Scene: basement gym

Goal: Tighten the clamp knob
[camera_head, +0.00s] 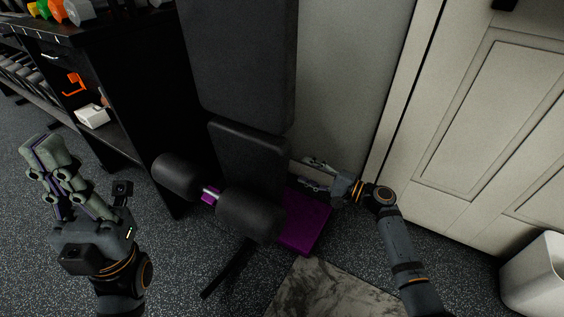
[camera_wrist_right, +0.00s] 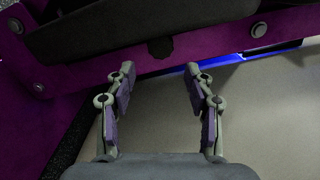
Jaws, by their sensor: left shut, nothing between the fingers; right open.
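A dark knob (camera_wrist_right: 160,48), which looks like the clamp knob, sits on the purple frame (camera_wrist_right: 190,47) of the bench in the right wrist view. My right gripper (camera_wrist_right: 159,71) is open, with its two fingertips apart below the knob in that view and nothing between them. In the head view my right gripper (camera_head: 316,172) is beside the bench seat (camera_head: 247,162), close to the purple frame (camera_head: 305,222); the knob cannot be made out there. My left gripper (camera_head: 46,153) is shut and empty, raised at the left, away from the bench.
A black rack (camera_head: 118,62) with dumbbells and a white box (camera_head: 92,117) stands at the left. The bench's foam rollers (camera_head: 249,214) stick out in front. A pale door (camera_head: 477,120) and white bin (camera_head: 536,280) are at the right. Speckled floor (camera_head: 180,270) is open in front.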

